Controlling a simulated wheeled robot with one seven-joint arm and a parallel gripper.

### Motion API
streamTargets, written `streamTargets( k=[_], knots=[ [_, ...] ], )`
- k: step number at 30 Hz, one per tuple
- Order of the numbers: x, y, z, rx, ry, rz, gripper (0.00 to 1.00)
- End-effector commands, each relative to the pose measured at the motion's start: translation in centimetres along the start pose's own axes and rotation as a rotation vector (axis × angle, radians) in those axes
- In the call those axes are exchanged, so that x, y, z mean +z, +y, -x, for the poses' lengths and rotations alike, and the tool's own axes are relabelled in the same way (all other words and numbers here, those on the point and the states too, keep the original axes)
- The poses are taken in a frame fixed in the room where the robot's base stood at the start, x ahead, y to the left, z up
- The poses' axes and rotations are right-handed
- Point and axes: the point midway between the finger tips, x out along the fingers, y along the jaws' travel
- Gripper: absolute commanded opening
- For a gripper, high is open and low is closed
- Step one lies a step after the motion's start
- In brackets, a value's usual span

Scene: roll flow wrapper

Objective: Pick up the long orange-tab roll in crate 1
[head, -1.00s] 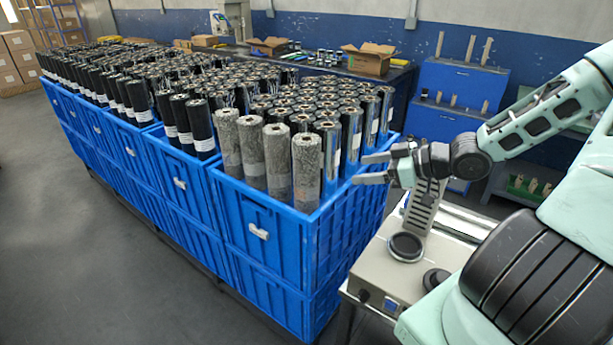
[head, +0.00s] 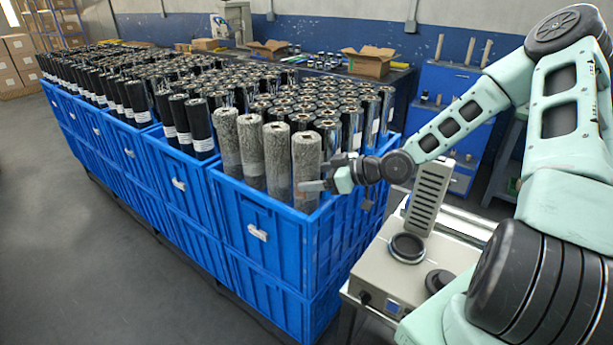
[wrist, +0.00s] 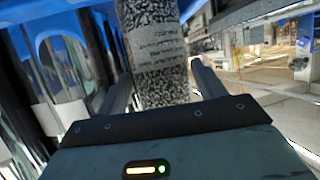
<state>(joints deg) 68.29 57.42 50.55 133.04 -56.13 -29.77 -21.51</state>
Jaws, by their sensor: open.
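The nearest blue crate (head: 262,238) holds several grey speckled rolls (head: 250,150) along its front side, with dark glossy rolls behind them. All stand upright. The nearest grey roll (head: 307,160) is at the crate's near corner. My gripper (head: 314,174) is open, level with this roll's upper body at its right side. In the wrist view the speckled roll (wrist: 158,55) shows between the two spread fingers (wrist: 160,85); I cannot tell whether either touches it. No orange tab can be made out on any roll, and no crate number is readable.
More blue crates of black rolls (head: 120,95) run back to the left. Glossy rolls (wrist: 65,65) stand close left of the fingers in the wrist view. A bench machine (head: 385,275) stands right of the crate. The floor at left (head: 90,260) is clear.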

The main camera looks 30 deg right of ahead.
Motion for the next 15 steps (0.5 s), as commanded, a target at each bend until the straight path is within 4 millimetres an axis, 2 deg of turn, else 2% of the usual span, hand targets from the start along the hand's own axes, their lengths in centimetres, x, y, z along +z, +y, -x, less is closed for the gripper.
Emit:
streamTargets(
  k=[3, 6, 14, 15],
  knots=[
    [-0.1, -0.2, -1.7, -0.003, 0.001, 0.001, 0.69],
    [0.0, -0.1, -2.5, -0.002, 0.0, 0.0, 0.69],
    [0.1, -0.1, -2.7, 0.0, -0.001, 0.001, 0.69],
    [0.1, -0.1, -2.7, 0.0, 0.0, 0.001, 0.61]
  ],
)
